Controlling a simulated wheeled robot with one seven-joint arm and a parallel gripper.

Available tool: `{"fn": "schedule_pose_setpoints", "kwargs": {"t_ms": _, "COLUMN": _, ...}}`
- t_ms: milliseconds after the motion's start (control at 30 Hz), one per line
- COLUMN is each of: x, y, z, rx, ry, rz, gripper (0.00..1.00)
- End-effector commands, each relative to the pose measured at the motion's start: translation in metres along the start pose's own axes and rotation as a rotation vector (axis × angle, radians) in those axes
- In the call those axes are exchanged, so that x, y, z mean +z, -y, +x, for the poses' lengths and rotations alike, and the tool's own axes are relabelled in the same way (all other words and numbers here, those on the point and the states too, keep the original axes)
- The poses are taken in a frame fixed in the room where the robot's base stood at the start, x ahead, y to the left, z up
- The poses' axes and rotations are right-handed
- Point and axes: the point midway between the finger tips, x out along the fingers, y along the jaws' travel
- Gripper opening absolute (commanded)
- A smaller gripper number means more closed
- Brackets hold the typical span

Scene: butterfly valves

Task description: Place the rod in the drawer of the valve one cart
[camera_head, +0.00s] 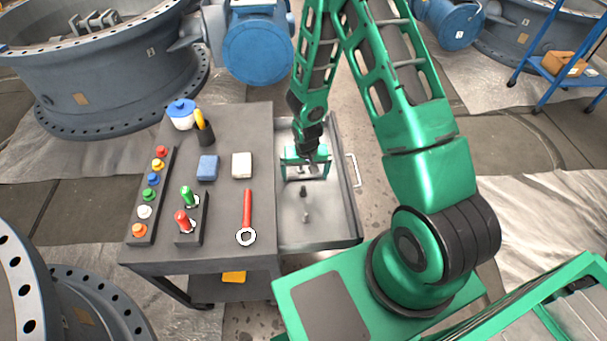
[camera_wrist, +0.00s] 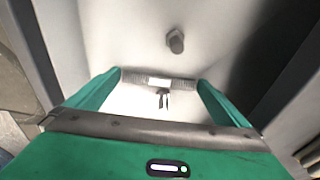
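The open drawer (camera_head: 325,230) of the dark cart is a pale metal tray extending from the cart's right side. My gripper (camera_head: 305,173) is low over its far half. In the wrist view, the ribbed pads of my gripper (camera_wrist: 161,82) close from both sides on a short pale piece, which looks like the rod (camera_wrist: 162,82). Its full length is hidden. A small dark part (camera_head: 303,191) and a grey bolt-like part (camera_head: 306,216) lie in the drawer. The bolt-like part also shows in the wrist view (camera_wrist: 175,41), apart from my gripper.
The cart top (camera_head: 222,225) holds a red wrench (camera_head: 247,215), blue and white blocks, a button strip (camera_head: 152,195) and a blue-lidded pot (camera_head: 182,114). The drawer's near half has free floor. Its walls stand close around my gripper. Large valves stand behind and at left.

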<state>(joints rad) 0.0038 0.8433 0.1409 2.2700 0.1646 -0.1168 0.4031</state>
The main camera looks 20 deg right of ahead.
Motion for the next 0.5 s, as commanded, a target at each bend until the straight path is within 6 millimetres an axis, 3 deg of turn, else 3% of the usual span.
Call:
{"fn": "schedule_pose_setpoints", "kwargs": {"t_ms": 167, "x": -0.001, "y": 0.000, "z": -0.011, "rx": -0.001, "ry": -0.002, "rz": 0.000, "gripper": 1.00}}
{"fn": "schedule_pose_setpoints", "kwargs": {"t_ms": 500, "x": -0.001, "y": 0.001, "z": -0.064, "rx": -0.002, "ry": -0.004, "rz": 0.000, "gripper": 1.00}}
